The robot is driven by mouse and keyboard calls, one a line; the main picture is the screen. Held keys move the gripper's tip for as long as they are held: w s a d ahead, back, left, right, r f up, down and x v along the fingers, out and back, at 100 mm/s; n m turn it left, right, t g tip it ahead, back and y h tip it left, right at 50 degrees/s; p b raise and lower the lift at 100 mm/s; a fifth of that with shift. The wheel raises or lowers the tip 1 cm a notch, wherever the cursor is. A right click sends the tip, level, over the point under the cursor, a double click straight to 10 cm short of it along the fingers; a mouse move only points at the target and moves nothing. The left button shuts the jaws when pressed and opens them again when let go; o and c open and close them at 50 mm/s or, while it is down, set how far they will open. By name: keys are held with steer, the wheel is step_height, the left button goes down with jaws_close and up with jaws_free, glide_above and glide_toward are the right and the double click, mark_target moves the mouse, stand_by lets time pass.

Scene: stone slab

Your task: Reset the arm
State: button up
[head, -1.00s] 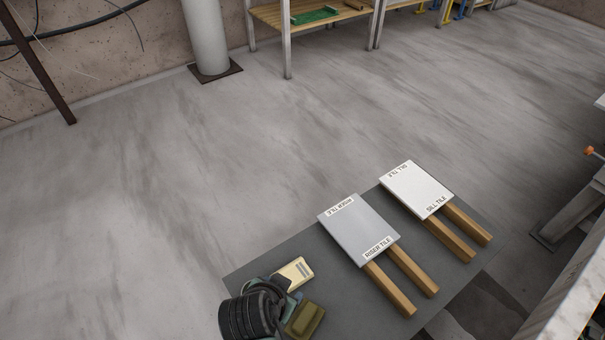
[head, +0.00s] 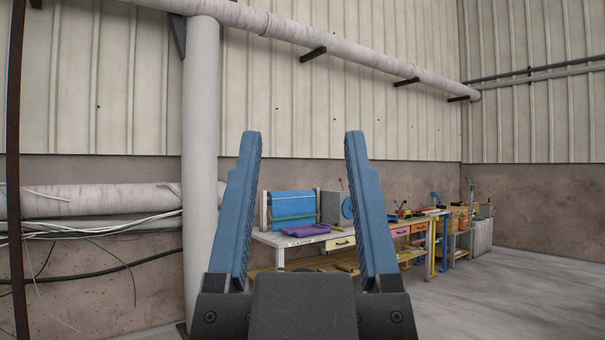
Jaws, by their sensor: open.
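My gripper (head: 302,140) is in the lower middle of the head view, pointing up. Its two blue fingers stand wide apart with nothing between them. Its dark base fills the bottom centre of the view. The gripper is raised in front of the camera and touches nothing that I can see. The tiles and the stone slab are not in view now.
A workbench (head: 275,239) with a blue roll (head: 292,204) and a purple tray (head: 304,230) stands behind the gripper, by the wall. More benches with tools run to the right. A white vertical pipe (head: 201,130) stands left. Grey floor (head: 500,300) is clear at lower right.

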steer(key=shift+r, duration=0.1)
step_height(320, 180, up, 9)
steer(key=p, duration=0.9)
